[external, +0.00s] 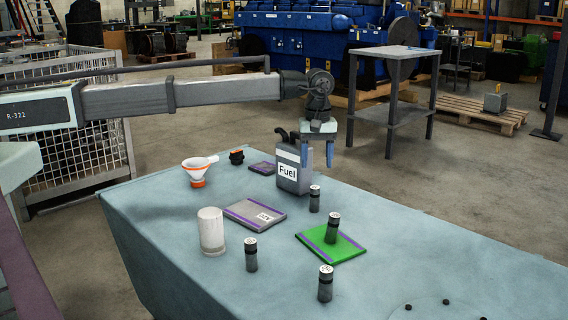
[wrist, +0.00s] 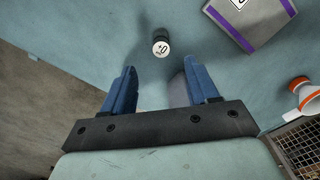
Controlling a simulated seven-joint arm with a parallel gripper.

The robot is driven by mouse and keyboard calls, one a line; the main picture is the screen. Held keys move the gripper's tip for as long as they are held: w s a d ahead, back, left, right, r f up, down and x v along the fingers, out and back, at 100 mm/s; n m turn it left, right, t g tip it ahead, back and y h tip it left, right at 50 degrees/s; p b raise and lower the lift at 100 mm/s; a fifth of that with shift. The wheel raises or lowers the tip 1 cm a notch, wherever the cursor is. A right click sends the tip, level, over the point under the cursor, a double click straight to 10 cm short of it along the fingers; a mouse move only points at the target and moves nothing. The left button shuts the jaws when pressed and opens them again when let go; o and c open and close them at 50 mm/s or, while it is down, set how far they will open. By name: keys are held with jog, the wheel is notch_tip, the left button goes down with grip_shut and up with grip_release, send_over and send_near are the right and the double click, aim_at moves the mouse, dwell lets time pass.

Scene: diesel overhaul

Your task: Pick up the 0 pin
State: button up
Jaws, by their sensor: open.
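A small dark pin with a white top marked with a 0 (wrist: 161,43) stands in the wrist view, just beyond the fingertips and roughly centred between them. It looks like the pin beside the fuel can in the external view (external: 314,199), though its marking is too small to read there. My gripper (external: 317,160) is open and empty, pointing down above the table by the can. Its two blue fingers also show apart in the wrist view (wrist: 160,72).
The grey fuel can (external: 293,170) stands close to my gripper. Other similar pins stand on the green mat (external: 351,251) and near the front of the table (external: 251,255) (external: 325,284). A white cylinder (external: 211,231), grey mat (external: 240,209) and funnel (external: 197,170) are at left.

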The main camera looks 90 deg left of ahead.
aim_at(315, 198)
notch_tip(315, 198, down, 13)
jog(key=shift+a+r, duration=0.1)
jog(key=shift+r, duration=0.05)
dwell(0.5)
jog(key=shift+c, duration=0.2)
jog(key=shift+r, duration=0.1)
grip_shut()
